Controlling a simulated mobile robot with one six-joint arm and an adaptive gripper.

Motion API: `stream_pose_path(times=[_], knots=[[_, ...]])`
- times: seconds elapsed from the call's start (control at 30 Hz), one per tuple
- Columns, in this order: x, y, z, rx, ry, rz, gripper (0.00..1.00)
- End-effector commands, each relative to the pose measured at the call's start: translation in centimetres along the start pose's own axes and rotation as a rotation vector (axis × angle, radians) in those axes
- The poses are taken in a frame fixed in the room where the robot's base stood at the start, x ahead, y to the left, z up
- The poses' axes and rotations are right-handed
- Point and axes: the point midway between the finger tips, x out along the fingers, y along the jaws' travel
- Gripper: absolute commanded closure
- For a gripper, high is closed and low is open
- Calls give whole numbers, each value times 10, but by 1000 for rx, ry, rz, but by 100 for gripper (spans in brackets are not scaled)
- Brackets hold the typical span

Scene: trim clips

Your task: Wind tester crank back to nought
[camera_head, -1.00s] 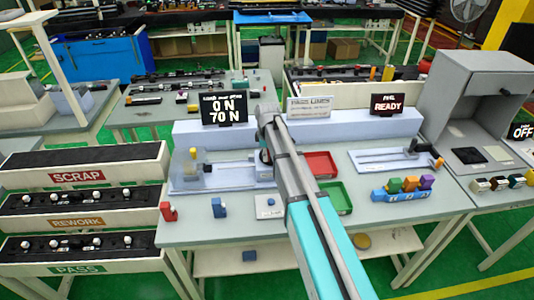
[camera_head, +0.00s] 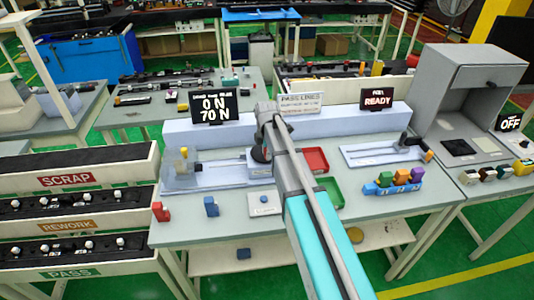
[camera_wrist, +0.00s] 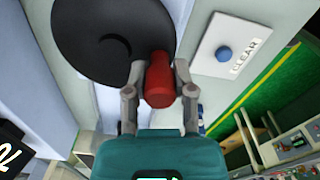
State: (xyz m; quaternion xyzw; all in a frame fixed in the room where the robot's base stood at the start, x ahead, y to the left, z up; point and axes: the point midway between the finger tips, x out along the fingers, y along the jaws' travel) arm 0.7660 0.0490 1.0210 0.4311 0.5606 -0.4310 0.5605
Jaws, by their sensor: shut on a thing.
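The tester (camera_head: 215,176) is a pale blue fixture at the back left of the bench. In the wrist view the crank is a black disc (camera_wrist: 100,35) with a red handle (camera_wrist: 159,80). My gripper (camera_wrist: 157,82) is shut on the red handle, one finger on each side. In the head view my arm hides most of the crank, and the fingertips are not visible there. A white plate with a blue button, marked "CLEAR" (camera_wrist: 243,50), is to the right of the crank in the wrist view.
A red tray (camera_head: 314,160) and a green tray (camera_head: 329,192) lie right of my arm. Coloured blocks (camera_head: 398,181) stand further right. A red piece (camera_head: 160,212) and a blue piece (camera_head: 211,206) stand near the front edge. SCRAP, REWORK and PASS racks (camera_head: 78,225) are at left.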

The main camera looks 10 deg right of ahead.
Motion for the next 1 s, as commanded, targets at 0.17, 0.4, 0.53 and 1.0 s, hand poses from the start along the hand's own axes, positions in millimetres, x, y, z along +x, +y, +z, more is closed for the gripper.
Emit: stream_pose_path(times=[0.17, 0.4, 0.53, 1.0], knots=[[0, -1, 1, -18, -1, -2, 100], [0, -1, 2, -18, -2, -2, 100], [0, -1, 2, -17, -2, -2, 56], [0, 0, 1, -17, -1, 0, 33]])
